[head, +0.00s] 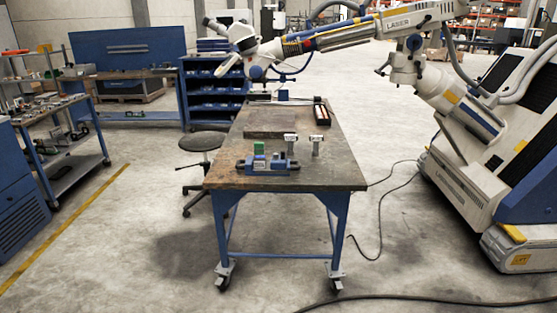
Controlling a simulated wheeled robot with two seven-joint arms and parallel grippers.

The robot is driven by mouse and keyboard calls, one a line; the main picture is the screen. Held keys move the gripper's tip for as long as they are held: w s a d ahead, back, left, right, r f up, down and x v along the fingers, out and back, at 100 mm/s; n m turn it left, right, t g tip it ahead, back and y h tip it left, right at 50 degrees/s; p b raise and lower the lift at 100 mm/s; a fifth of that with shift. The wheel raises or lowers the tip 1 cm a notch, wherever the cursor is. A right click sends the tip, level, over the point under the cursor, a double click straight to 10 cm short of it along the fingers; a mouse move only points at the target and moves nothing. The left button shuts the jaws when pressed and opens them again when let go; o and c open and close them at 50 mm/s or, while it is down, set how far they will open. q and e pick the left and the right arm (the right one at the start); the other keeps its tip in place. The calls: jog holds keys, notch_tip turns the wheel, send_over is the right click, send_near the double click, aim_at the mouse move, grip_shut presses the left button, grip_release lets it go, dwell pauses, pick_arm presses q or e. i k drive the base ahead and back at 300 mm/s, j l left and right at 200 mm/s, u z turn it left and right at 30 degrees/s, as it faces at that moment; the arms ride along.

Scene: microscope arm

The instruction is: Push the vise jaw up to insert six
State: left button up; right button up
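A small blue vise (268,165) lies on the front part of the workbench top (225,167), a little left of its middle. A small green block (259,148) shows at its back edge; I cannot tell if it touches the vise. Two small pieces with pale tops stand just behind and to the right, one at the left (291,141) and one at the right (316,142). No numbers are readable, so I cannot tell which thing is insert six. The vise jaw's opening is too small to make out. Neither of my grippers is in view.
The bench stands on blue wheeled legs. A dark flat plate (270,123) and a tray with red items (322,113) lie farther back. A white microscope arm (345,35) reaches over the bench's far end from a white machine (475,170). A stool (201,142) stands left. Floor in front is clear except a cable.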

aim_at(280, 165)
jog(key=i+u, duration=0.1)
jog(key=i, duration=0.4)
jog(key=i+l+u, duration=0.1)
jog(key=i, duration=0.45)
jog(key=i+l+u, duration=0.1)
jog(key=i, duration=0.4)
jog(key=i+l+u, duration=0.15)
jog(key=i+l, duration=0.15)
jog(key=i, duration=0.2)
jog(key=i+l+u, duration=0.1)
jog(key=i+l, duration=0.15)
jog(key=i, duration=0.25)
